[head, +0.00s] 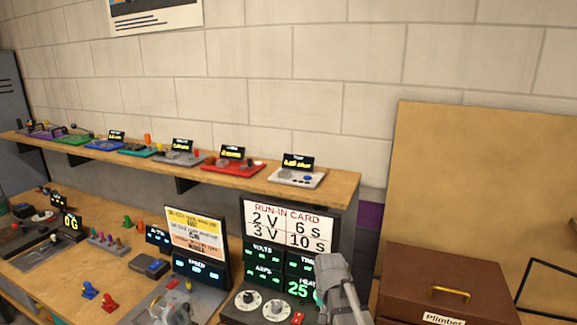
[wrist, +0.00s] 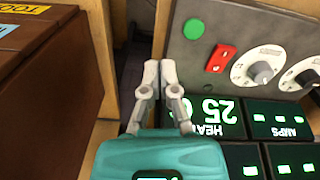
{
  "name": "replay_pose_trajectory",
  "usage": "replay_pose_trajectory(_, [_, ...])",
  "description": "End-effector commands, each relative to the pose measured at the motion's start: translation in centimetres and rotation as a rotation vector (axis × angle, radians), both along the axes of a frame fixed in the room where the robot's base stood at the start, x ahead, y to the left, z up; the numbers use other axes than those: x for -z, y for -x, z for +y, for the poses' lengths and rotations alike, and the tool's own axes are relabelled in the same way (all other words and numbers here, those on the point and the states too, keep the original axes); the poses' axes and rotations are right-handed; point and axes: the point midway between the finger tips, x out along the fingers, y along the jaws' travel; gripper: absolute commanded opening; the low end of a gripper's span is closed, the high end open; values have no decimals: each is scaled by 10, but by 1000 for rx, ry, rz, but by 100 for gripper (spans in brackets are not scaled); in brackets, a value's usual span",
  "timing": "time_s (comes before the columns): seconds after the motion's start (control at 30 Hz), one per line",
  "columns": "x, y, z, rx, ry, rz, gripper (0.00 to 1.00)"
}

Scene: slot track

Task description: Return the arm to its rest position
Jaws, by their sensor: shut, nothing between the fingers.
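My gripper (wrist: 158,78) is shut and empty in the wrist view, its two grey fingertips together in front of the teal gripper body. It hangs beside the dial panel (wrist: 215,20), over a dark gap between the panel and a brown box (wrist: 50,90). In the head view, my grey arm reaches up from the bottom edge in front of the right side of the run-in card unit (head: 290,227). The fingertips cannot be made out there.
The bench (head: 110,210) carries displays, pegs and small devices. A shelf (head: 345,182) with several coloured boards runs along the wall. The brown box (head: 440,275) stands right of my arm, before a tan board (head: 480,180).

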Motion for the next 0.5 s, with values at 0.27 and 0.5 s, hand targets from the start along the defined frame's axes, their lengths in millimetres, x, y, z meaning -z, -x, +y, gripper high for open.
replay_pose_trajectory(0.27, [0, 83, -51, -158, 0, 0, 0])
replay_pose_trajectory(0.5, [0, 98, -62, -206, 0, 0, 0])
